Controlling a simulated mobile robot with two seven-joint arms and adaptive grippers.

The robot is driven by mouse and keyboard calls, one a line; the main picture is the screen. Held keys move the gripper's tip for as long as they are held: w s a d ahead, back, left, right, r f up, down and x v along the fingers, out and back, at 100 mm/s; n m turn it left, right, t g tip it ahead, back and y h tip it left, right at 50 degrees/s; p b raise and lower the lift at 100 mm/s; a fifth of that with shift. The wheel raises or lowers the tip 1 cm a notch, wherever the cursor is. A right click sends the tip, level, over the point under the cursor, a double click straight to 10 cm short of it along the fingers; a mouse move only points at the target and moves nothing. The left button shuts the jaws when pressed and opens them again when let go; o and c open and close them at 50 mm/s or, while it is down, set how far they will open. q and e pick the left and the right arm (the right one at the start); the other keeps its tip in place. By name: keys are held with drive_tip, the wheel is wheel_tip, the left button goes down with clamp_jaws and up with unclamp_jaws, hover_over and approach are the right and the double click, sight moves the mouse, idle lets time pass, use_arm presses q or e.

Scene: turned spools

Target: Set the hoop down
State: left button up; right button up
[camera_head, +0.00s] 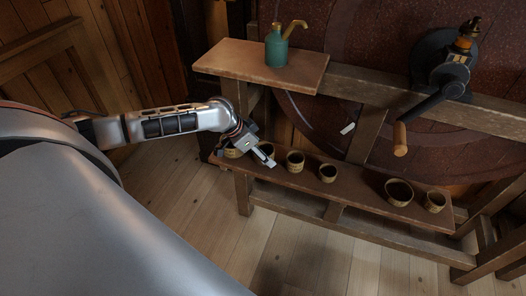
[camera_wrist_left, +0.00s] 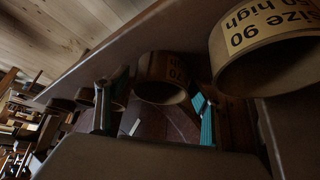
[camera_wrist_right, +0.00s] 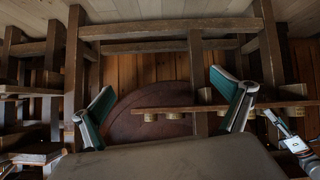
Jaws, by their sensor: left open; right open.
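Several round hoops with labelled sides stand on the low wooden shelf (camera_head: 360,197), among them a hoop (camera_head: 295,161) just right of my left gripper. I cannot tell which one the task means. My left gripper (camera_head: 267,157) is open over the shelf's left part and partly hides a hoop behind it. In the left wrist view, a hoop (camera_wrist_left: 163,80) with a tan label shows between the open fingers (camera_wrist_left: 152,105); it rests on the shelf, and no finger visibly grips it. My right gripper (camera_wrist_right: 168,98) is open and empty, away from the shelf.
A large hoop (camera_wrist_left: 262,45), labelled size 90, stands close beside my left gripper. More hoops (camera_head: 328,173) (camera_head: 399,192) stand to the right. A green oil can (camera_head: 277,48) is on the upper board. A crank handle (camera_head: 400,138) hangs above the shelf.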

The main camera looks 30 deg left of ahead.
use_arm(q)
drive_tip(key=shift+r, duration=0.1)
use_arm(e)
drive_tip(key=shift+s, duration=0.1)
use_arm(q)
drive_tip(key=shift+a+r, duration=0.1)
drive_tip(key=shift+r, duration=0.15)
drive_tip(key=p+v, duration=0.2)
drive_tip(key=v, duration=0.9)
drive_tip(key=shift+s+r+p, duration=0.15)
drive_tip(key=shift+r+p, duration=0.1)
drive_tip(key=shift+p, duration=0.05)
use_arm(e)
drive_tip(key=shift+s+a+r, duration=0.15)
drive_tip(key=shift+r, duration=0.2)
drive_tip(key=shift+s+a+r, duration=0.1)
drive_tip(key=shift+r, duration=0.25)
use_arm(q)
drive_tip(key=shift+a, duration=0.1)
use_arm(e)
drive_tip(key=shift+r, duration=0.15)
